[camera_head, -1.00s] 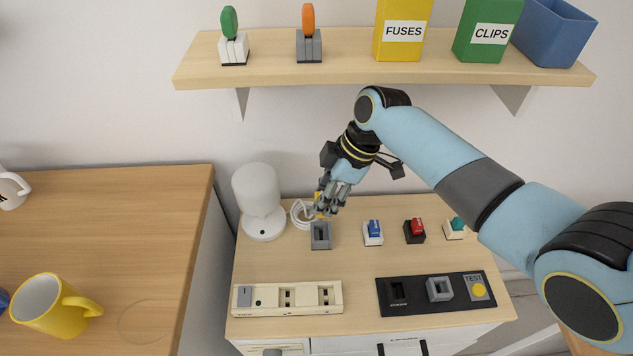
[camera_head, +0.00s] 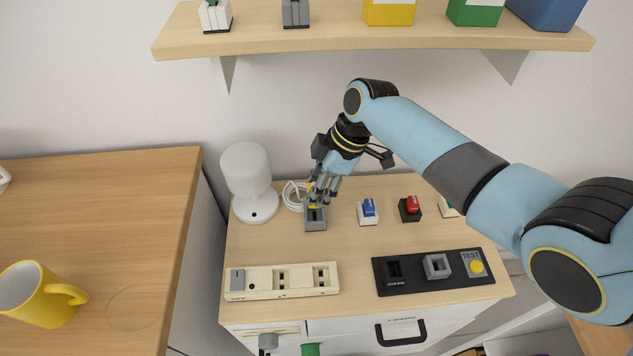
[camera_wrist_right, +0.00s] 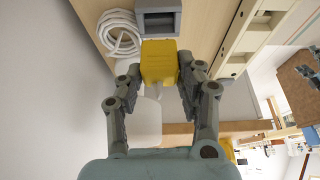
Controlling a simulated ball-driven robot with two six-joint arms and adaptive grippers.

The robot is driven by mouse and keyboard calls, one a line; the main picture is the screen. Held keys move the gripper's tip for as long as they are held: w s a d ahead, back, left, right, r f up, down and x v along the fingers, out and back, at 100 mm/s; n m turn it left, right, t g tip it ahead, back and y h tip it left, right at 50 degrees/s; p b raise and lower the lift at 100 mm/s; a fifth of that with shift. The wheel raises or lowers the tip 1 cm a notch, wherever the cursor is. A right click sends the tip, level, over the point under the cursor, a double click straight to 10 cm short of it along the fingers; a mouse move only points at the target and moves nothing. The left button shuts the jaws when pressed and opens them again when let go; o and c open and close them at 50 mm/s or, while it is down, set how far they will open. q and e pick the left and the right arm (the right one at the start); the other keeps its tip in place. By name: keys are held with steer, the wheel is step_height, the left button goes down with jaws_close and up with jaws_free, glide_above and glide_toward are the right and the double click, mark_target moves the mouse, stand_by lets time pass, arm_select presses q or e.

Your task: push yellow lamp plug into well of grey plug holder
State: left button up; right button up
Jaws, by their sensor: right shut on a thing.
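My right gripper (camera_head: 319,193) is above and just behind the holder. It is shut on the yellow lamp plug (camera_wrist_right: 158,62), which shows clearly between the fingers in the right wrist view. In the head view the fingers hide most of the plug. The holder (camera_wrist_right: 158,6) lies just beyond the plug in the wrist view, and the plug looks outside the well. My left gripper is not in view.
A coiled white cable (camera_head: 293,194) lies beside the holder. A blue plug (camera_head: 368,208) and a red plug (camera_head: 410,206) sit to the right. A cream power strip (camera_head: 262,282) and a black test panel (camera_head: 415,282) lie in front. A shelf (camera_head: 300,38) hangs above.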

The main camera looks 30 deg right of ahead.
steer(key=shift+f+b, duration=0.45)
steer(key=shift+f, duration=0.4)
steer(key=shift+p, duration=0.55)
stand_by(0.8)
steer(key=shift+f+b, duration=1.6)
steer(key=shift+f, duration=0.45)
steer(key=o, duration=1.2)
steer(key=v, duration=0.7)
steer(key=shift+d+r, duration=0.1)
steer(key=shift+r, duration=0.15)
steer(key=shift+s, duration=0.1)
